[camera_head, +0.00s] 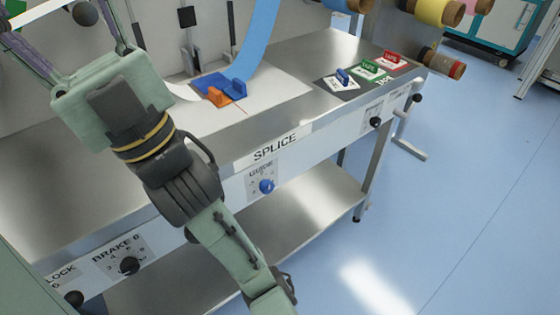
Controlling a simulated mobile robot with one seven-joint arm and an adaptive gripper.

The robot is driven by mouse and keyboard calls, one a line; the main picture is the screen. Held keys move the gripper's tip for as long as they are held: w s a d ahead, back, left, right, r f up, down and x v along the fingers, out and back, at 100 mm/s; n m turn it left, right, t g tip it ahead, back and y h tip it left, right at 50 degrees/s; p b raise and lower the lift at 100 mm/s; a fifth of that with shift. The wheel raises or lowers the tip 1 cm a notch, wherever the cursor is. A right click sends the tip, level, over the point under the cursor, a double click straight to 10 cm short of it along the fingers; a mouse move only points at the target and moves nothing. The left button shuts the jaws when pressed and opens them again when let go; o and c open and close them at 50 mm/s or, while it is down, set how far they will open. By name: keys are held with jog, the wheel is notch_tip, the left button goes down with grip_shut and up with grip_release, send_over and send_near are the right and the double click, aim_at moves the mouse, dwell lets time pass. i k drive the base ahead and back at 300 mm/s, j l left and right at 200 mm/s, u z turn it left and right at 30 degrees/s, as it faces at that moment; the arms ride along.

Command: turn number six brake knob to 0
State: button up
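The black brake knob (130,265) sits on a dial plate labelled BRAKE 6 (116,246), low on the left of the bench's front panel. Numbers ring it, but its pointer setting is too small to read. My gripper (66,22) is at the top left, above and behind the bench's front edge, well apart from the knob. Nothing shows held. My arm passes to the right of the knob without covering it.
A LOCK 6 plate with a black knob (75,299) is left of the brake knob. A blue GUIDE knob (266,186) is right of my arm. Blue and orange clamps (222,90) and tape blocks (368,68) stand on the bench. The floor (460,180) in front is clear.

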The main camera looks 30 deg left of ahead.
aim_at(128, 266)
jog(key=l+u, duration=0.1)
jog(key=u, duration=0.3)
jog(key=l+u, duration=0.15)
jog(key=u, duration=0.2)
jog(key=l+u, duration=0.1)
jog(key=u, duration=0.3)
jog(key=j+u, duration=0.15)
jog(key=u, duration=0.15)
jog(key=j+u, duration=0.3)
jog(key=k+z, duration=0.1)
jog(key=k, duration=1.05)
